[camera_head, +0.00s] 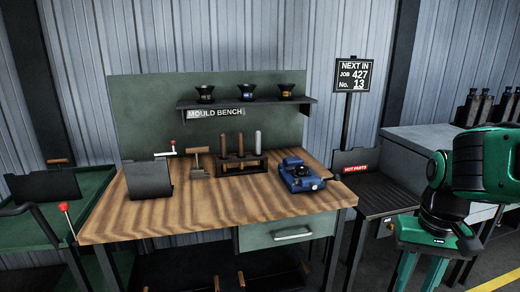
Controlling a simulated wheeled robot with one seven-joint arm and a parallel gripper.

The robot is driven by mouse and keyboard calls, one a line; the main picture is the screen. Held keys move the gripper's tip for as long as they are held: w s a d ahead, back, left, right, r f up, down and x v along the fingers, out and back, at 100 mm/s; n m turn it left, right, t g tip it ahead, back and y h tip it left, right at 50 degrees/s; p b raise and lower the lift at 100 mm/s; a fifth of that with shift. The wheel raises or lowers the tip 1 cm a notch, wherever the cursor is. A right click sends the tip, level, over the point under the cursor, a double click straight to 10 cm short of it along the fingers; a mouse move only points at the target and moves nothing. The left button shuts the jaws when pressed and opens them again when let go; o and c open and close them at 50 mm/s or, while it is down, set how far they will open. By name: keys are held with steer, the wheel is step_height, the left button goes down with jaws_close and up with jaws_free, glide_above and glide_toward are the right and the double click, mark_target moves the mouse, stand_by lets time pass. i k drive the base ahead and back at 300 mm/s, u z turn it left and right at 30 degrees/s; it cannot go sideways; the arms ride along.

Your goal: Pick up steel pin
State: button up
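A dark wooden rack (240,169) stands on the wooden bench top, near its back middle. Several upright pins stand in it. The right one is light grey and looks like the steel pin (258,142); its lower end is hidden in the rack. The others, such as the brown pin (239,143), are darker. My green and black arm (475,168) comes in from the right edge, well to the right of the bench and apart from the rack. I cannot make out its fingertips or whether they hold anything.
A blue mould device (299,176) sits right of the rack. A wooden-handled tool (198,162) and a black panel (149,180) stand to the left. A shelf (246,103) with several black cups overhangs behind. The bench front (215,219) is clear. A "HOT PARTS" tray (385,195) stands right.

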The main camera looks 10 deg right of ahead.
mark_target(258, 134)
steer(key=z, duration=0.1)
steer(key=i, duration=1)
steer(key=u, duration=0.1)
